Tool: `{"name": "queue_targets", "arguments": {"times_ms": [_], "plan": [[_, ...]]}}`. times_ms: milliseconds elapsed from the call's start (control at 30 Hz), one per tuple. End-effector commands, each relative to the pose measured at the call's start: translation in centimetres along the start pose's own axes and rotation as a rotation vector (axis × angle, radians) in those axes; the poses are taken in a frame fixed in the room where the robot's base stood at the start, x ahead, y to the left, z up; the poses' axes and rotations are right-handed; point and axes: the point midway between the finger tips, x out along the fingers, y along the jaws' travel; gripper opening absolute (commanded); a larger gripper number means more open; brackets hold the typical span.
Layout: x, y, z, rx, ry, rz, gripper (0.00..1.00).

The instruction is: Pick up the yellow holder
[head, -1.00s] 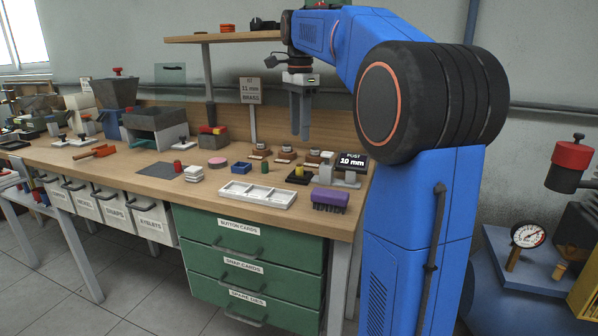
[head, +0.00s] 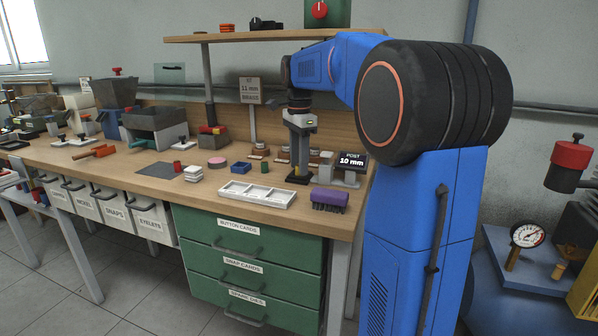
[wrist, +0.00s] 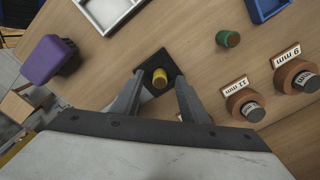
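The yellow holder (wrist: 160,78) is a short yellow cylinder on a black square base, standing on the workbench. In the head view its black base (head: 297,180) shows at the foot of my fingers, and the yellow part is mostly hidden behind them. My gripper (head: 300,172) points straight down over it. In the wrist view my gripper (wrist: 159,82) is open, with one finger on each side of the yellow cylinder. I see gaps beside it; I cannot tell the exact height of the fingertips.
A white compartment tray (head: 258,194) and a purple brush (head: 329,199) lie in front. A green cylinder (wrist: 228,39) and a blue box (head: 241,168) are left.

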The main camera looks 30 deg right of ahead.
Motion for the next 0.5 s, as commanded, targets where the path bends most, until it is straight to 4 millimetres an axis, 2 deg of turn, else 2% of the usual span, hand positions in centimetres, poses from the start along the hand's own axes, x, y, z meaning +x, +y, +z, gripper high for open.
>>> {"name": "queue_targets", "arguments": {"times_ms": [200, 367, 500], "plan": [[0.05, 0.00, 0.00, 0.000, 0.000, 0.000, 0.40], [0.04, 0.00, 0.00, 0.000, 0.000, 0.000, 0.02], [0.03, 0.01, 0.00, 0.000, 0.000, 0.000, 0.00]]}}
